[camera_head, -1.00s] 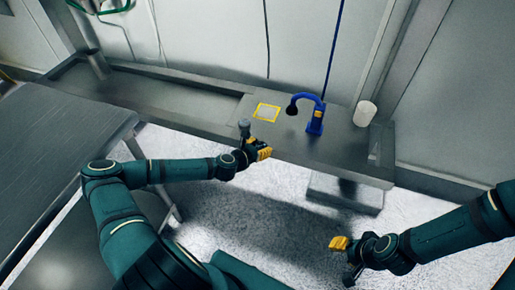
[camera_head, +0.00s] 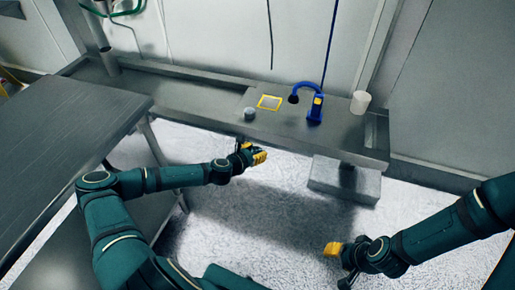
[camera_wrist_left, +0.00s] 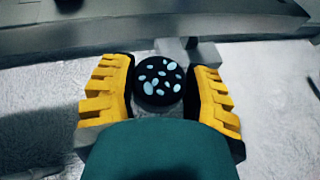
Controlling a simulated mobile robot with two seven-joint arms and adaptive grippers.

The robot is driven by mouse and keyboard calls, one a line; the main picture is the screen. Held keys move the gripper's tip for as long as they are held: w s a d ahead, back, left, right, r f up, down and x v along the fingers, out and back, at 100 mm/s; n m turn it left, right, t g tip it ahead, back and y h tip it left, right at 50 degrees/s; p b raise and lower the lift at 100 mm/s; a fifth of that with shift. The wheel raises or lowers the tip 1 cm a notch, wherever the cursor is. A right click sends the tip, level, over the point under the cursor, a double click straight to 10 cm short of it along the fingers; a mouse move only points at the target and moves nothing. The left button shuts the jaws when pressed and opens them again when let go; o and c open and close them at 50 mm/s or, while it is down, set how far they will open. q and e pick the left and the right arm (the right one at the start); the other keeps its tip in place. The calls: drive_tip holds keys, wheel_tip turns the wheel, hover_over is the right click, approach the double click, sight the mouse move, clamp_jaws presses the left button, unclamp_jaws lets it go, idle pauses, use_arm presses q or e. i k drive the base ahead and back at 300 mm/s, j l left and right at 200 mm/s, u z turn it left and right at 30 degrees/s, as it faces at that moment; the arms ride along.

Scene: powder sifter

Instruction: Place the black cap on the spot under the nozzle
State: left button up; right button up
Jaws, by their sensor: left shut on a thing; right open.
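My left gripper (camera_head: 254,154) is shut on the black cap (camera_wrist_left: 158,80), a dark round piece with pale spots. The left wrist view shows the cap between the yellow fingers (camera_wrist_left: 160,92); in the head view it is hard to make out. The gripper is in front of the bench's near edge. A yellow-outlined square spot (camera_head: 269,102) lies on the bench, just left of the dark nozzle tip (camera_head: 293,99) of a blue curved stand (camera_head: 315,108). My right gripper (camera_head: 333,249) is open and empty over the floor at lower right.
A small grey round container (camera_head: 249,113) stands on the bench (camera_head: 205,103), left of and nearer than the square. A white cup (camera_head: 360,102) stands right of the blue stand. A grey cylinder (camera_head: 109,61) is at the far left. A dark table (camera_head: 70,120) is at left.

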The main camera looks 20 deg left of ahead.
sight(292, 112)
drive_tip(key=i+j, duration=0.15)
drive_tip(key=i, duration=0.15)
drive_tip(key=i+z, duration=0.3)
drive_tip(key=i, duration=0.6)
